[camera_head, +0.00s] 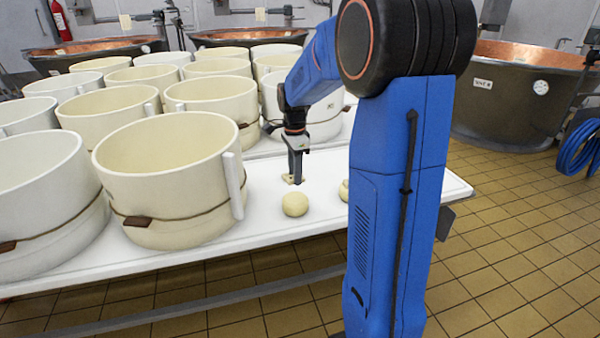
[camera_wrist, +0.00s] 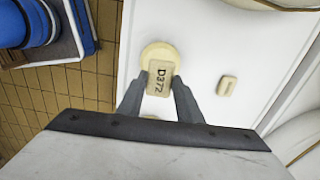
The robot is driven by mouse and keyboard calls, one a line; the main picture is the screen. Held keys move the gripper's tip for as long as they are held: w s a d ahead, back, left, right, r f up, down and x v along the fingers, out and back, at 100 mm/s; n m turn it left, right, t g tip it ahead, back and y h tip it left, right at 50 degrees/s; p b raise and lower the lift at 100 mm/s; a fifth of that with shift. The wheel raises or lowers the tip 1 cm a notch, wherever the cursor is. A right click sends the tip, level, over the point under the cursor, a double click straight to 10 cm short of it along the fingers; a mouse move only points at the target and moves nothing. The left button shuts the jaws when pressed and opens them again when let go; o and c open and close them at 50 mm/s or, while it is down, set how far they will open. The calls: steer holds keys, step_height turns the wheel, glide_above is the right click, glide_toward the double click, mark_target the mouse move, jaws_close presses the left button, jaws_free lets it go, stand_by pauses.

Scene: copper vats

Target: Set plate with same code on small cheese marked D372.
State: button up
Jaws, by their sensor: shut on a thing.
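My gripper (camera_wrist: 160,85) is shut on a small cream rectangular plate (camera_wrist: 159,78), which reads D372 in the wrist view. Beyond the plate in that view lies a small round pale cheese (camera_wrist: 157,49), partly covered by it; whether they touch I cannot tell. No code shows on this cheese. In the head view my gripper (camera_head: 295,180) points down, low over the white table. A round cheese (camera_head: 295,204) sits in front of it, and another cheese (camera_head: 344,191) is mostly hidden behind my arm.
A second small plate (camera_wrist: 227,86) lies loose on the table, right of my gripper in the wrist view. Large cream moulds (camera_head: 176,190) crowd the table's left and back. A copper vat (camera_head: 510,108) stands at the back right.

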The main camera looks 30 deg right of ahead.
mark_target(295, 197)
steer(key=shift+f, duration=2.85)
steer(key=shift+f, duration=0.55)
steer(key=o, duration=1.1)
step_height(295, 197, up, 17)
steer(key=shift+r, duration=0.2)
